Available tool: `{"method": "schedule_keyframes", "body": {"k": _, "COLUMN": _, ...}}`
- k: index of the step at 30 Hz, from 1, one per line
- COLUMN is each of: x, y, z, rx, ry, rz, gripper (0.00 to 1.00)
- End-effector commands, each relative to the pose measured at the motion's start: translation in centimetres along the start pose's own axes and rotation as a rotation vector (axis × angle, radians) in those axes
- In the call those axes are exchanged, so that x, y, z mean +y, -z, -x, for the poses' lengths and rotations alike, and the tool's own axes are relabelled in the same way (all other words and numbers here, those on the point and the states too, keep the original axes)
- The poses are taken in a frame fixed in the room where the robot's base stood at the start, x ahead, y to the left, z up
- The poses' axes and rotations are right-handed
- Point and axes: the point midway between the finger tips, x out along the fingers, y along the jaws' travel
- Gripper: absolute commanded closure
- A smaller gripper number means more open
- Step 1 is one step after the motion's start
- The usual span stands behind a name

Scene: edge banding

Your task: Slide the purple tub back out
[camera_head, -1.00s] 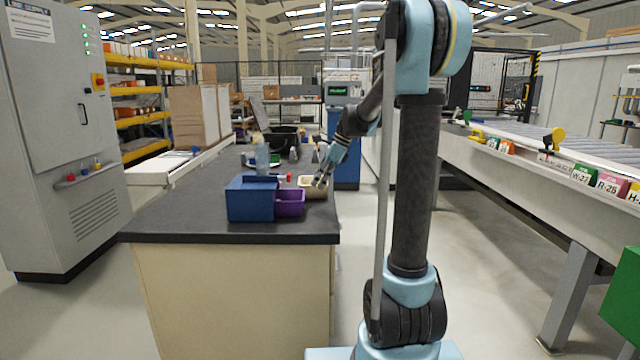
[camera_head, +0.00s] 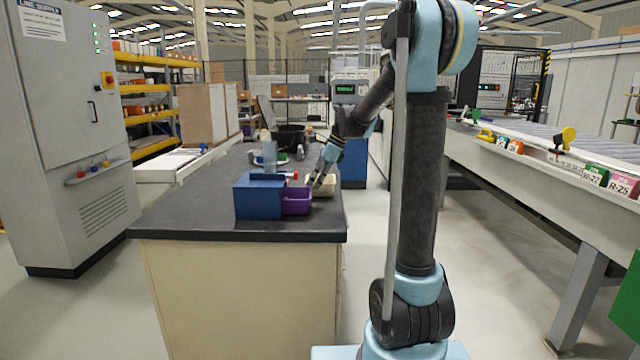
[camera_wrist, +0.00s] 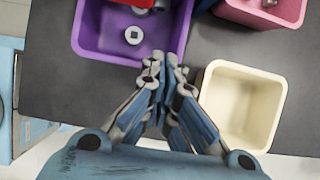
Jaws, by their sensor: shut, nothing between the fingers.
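The purple tub (camera_head: 297,203) stands against the right side of a blue box (camera_head: 259,199) on the dark worktop. In the wrist view the purple tub (camera_wrist: 92,32) fills the upper left, with a metal nut and other small metal parts inside. How far it reaches into the blue box is hidden. My gripper (camera_head: 316,184) is shut and empty, just right of the purple tub in the head view.
A cream tub (camera_wrist: 241,106), empty, lies right of my fingers in the wrist view. A pink tub (camera_wrist: 268,12) with parts is at the upper right. A clear blue container (camera_head: 269,150) and black bin (camera_head: 291,137) stand farther back. The front worktop (camera_head: 200,229) is clear.

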Motion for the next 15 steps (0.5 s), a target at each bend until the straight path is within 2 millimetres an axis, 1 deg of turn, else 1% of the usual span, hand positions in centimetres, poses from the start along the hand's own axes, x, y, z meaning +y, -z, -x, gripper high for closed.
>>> {"method": "schedule_keyframes", "body": {"k": 15, "x": 0.0, "y": -1.9, "z": -1.6, "rx": 0.000, "ry": 0.000, "rz": 0.000, "gripper": 1.00}}
